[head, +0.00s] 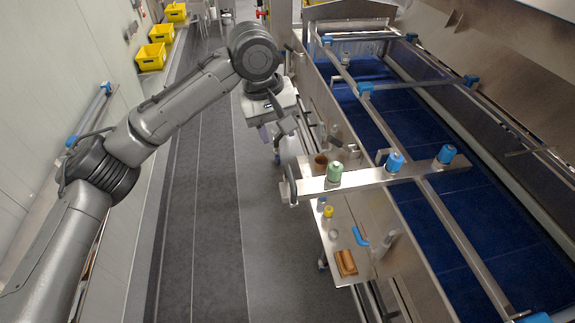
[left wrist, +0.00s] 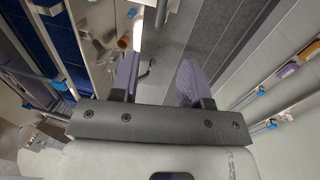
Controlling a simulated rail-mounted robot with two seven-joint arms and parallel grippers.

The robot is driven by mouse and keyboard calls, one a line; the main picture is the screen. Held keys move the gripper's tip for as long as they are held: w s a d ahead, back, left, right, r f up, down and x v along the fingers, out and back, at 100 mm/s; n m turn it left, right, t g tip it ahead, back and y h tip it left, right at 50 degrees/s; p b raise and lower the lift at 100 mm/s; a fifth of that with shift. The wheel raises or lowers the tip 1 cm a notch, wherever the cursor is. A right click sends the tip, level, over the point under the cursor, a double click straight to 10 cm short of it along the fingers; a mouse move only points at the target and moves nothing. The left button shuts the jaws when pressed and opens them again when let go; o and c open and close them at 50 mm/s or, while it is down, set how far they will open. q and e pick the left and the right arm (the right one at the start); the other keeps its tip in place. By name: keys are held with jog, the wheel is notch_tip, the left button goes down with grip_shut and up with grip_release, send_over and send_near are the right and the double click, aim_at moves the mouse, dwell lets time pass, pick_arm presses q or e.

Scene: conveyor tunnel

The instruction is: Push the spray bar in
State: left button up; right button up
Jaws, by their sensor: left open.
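The spray bar (head: 375,180) is a flat steel bar lying across the blue conveyor. It carries a green cap and two blue caps. Its left end, with an upright handle (head: 291,184), sticks out past the conveyor's near side over the floor. My left gripper (head: 274,132) is above the floor, beyond the bar's handle end and apart from it. In the left wrist view its two purple fingers (left wrist: 160,80) are spread with nothing between them. My right gripper is not in view.
A side shelf (head: 352,213) below the bar holds a brown block (head: 346,262), a yellow-topped bottle (head: 328,211) and a brown cup (head: 321,160). Steel rails with blue clamps run along the conveyor. Yellow crates (head: 152,56) stand by the left wall. The grey aisle floor is clear.

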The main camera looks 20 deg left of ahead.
aim_at(289, 170)
pick_arm(q)
jog(key=f, duration=0.4)
jog(key=w+d+f+p, duration=0.1)
jog(key=f, duration=0.3)
jog(key=d+f, duration=0.1)
jog(key=f, duration=0.3)
jog(key=shift+w+p, duration=0.15)
jog(key=shift+p, duration=0.25)
jog(key=shift+c, duration=0.3)
grip_shut()
